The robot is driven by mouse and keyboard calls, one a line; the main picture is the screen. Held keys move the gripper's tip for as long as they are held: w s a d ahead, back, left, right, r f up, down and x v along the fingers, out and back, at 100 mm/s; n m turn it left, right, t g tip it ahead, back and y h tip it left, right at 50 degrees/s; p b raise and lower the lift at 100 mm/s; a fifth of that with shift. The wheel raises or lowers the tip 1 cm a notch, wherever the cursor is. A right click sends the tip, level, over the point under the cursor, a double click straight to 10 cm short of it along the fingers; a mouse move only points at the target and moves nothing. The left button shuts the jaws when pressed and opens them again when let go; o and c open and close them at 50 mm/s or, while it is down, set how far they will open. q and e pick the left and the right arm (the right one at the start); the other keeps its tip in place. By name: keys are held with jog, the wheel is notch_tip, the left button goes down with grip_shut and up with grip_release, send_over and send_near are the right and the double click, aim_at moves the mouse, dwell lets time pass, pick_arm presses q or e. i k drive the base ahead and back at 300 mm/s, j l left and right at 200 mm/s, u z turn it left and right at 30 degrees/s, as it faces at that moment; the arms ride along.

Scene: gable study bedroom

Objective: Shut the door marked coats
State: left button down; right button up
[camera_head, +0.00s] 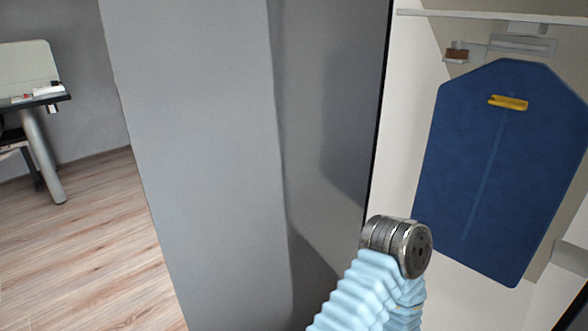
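No door with a coats marking can be read in the head view. A tall grey panel (205,150) fills the middle, with a darker grey face (325,90) on its right ending at a thin black edge. I cannot tell whether either is the door. Right of that edge is an open pale compartment (405,130) with a blue garment bag (490,180) hanging in it. One of my arms, light blue with a metal joint, rises from the bottom in front of the dark edge. Neither gripper shows.
A yellow piece (508,102) is on the blue bag, below a pale rail (490,15). A desk (40,103) with a metal leg stands at the far left. The wooden floor (80,245) between the desk and the grey panel is clear.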

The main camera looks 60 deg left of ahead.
aim_at(251, 124)
jog(key=k+j, duration=0.25)
jog(key=k, duration=0.15)
jog(key=k+j, duration=0.5)
jog(key=k, duration=0.25)
jog(key=k+j, duration=0.15)
jog(key=j, duration=0.25)
jog(key=k+j, duration=0.1)
jog(key=j, duration=0.3)
jog(key=k+j, duration=0.15)
jog(key=j, duration=0.3)
jog(key=k+j, duration=0.1)
jog(key=j, duration=0.3)
jog(key=j+z, duration=0.15)
jog(key=j, duration=0.9)
